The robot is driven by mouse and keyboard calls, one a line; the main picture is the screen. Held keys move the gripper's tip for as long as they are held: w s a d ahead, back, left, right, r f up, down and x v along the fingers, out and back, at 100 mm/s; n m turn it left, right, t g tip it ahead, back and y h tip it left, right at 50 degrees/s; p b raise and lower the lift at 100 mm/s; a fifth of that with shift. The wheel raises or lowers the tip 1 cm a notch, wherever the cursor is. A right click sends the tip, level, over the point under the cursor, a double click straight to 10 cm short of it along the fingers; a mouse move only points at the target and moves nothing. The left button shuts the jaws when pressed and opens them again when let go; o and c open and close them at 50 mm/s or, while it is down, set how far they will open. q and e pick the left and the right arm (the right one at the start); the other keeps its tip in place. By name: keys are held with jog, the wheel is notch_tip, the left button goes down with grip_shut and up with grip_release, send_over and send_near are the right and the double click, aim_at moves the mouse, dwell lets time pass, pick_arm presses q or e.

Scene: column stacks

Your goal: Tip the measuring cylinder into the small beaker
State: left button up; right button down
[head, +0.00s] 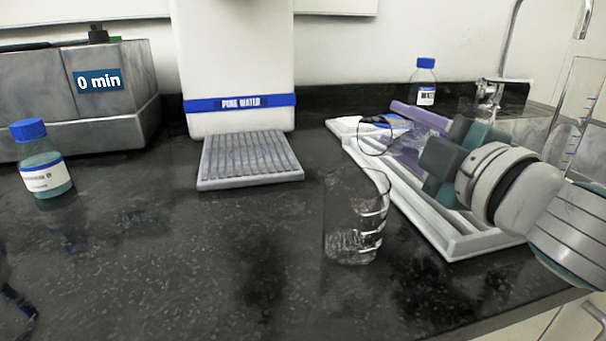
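The small beaker (354,228) is clear glass and stands upright on the dark counter, left of the white tray. My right gripper (440,152) comes in from the right above the tray, its dark fingers closed around a clear glass vessel. This appears to be the measuring cylinder (403,150), lying nearly horizontal with its round mouth pointing left. The mouth is above and slightly right of the beaker's rim in the picture. I cannot tell whether liquid is in the cylinder or flowing.
A white tray (480,243) lies beneath my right gripper, with purple items (420,117) at its back. A graduated clear vessel (582,115) stands far right. A blue-capped bottle (44,172) is at left, another (425,85) at back. The front counter is clear.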

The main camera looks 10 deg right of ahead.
jog(key=shift+s+a+r+n+b, duration=0.2)
jog(key=shift+r+n+b, duration=0.15)
jog(key=shift+r+n, duration=0.2)
dwell(0.4)
jog(key=shift+r+n+t, duration=0.5)
jog(key=shift+r+n, duration=0.05)
jog(key=shift+r, duration=0.05)
dwell(0.4)
jog(key=shift+w+d+r, duration=0.2)
jog(key=shift+w+d, duration=0.05)
jog(key=shift+d, duration=0.05)
dwell(0.4)
jog(key=shift+a+r+n+b, duration=0.1)
jog(key=shift+r+n+b, duration=0.35)
jog(key=shift+n, duration=0.35)
jog(key=shift+s+r+n+t+y, duration=0.1)
jog(key=shift+r+n+t+y, duration=0.2)
jog(key=shift+r+y, duration=0.1)
dwell(0.3)
jog(key=shift+r+n, duration=0.1)
jog(key=shift+n, duration=0.2)
